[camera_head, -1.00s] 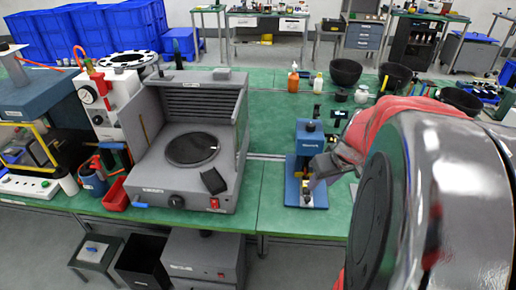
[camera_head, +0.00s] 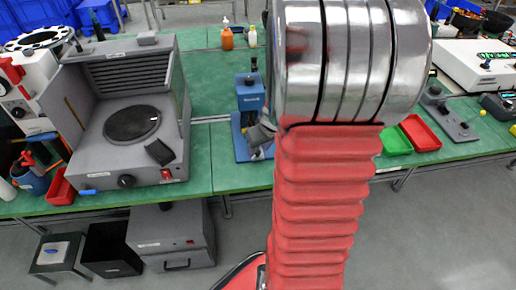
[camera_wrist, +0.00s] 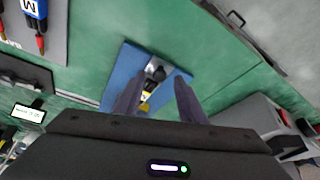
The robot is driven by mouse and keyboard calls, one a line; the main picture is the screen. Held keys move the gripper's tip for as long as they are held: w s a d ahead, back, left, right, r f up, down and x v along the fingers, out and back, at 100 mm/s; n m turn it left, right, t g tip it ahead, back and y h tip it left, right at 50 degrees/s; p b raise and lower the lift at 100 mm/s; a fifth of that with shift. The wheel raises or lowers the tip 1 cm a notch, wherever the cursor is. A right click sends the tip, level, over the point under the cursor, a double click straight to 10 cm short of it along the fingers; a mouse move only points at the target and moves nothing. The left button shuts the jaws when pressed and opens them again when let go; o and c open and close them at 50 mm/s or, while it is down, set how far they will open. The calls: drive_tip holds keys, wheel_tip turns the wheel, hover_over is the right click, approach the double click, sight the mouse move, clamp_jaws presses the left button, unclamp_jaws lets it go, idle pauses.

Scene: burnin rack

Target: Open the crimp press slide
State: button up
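The crimp press (camera_head: 250,97) is a small blue device with a dark knob on top, standing on the green bench left of my arm. My gripper (camera_head: 263,137) shows as a grey part beside its front right, partly hidden by my arm. In the wrist view, the press's blue base (camera_wrist: 119,72) lies beyond my gripper (camera_wrist: 159,82). Its two dark fingers are apart. A dark and silver part with a yellow and black marking (camera_wrist: 152,80) shows between and beyond them. I cannot tell whether either finger touches it. The press's slide is not clearly made out.
A large grey machine with a round black plate (camera_head: 132,124) stands left of the press. Orange and white bottles (camera_head: 227,36) stand behind. Green and red trays (camera_head: 420,133) and a grey controller lie to the right. The bench front edge runs just before the press.

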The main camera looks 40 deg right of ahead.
drive_tip(key=shift+w+f, duration=0.2)
drive_tip(key=shift+f, duration=0.35)
drive_tip(key=shift+c, duration=0.2)
clamp_jaws()
